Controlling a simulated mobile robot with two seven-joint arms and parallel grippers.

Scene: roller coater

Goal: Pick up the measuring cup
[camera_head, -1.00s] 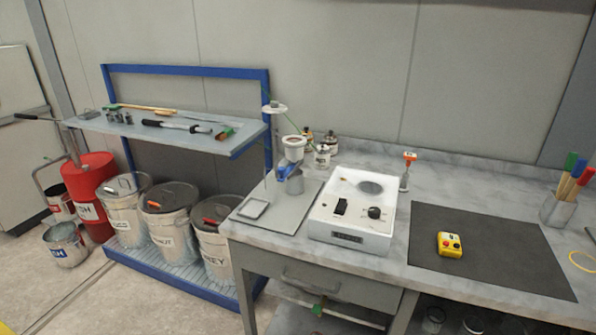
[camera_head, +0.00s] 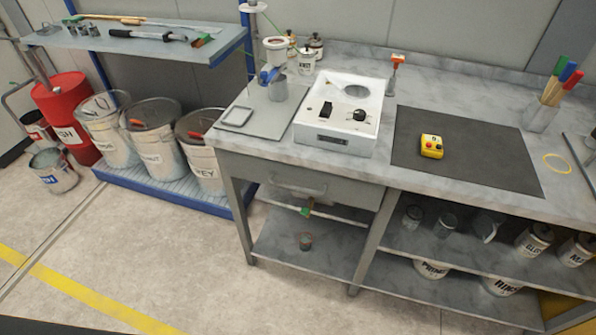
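I cannot tell for sure which vessel is the measuring cup. On the shelf under the bench, in shadow, stand several small vessels: a grey cup (camera_head: 412,216) at the left, a second cup (camera_head: 447,223) beside it, and a pale, jug-like vessel (camera_head: 487,229) that looks tilted. Their markings are too small to read. A small grey cup (camera_head: 278,91) also stands on the bench at the viscosity-type stand. Neither of my grippers is in view.
The bench (camera_head: 400,180) carries a white device (camera_head: 340,125), a dark mat (camera_head: 470,160) with a yellow button box (camera_head: 432,146), and a holder of coloured-handled tools (camera_head: 545,112). Labelled cans (camera_head: 535,240) fill the shelf's right. Metal bins (camera_head: 150,135) stand left. The front floor is clear.

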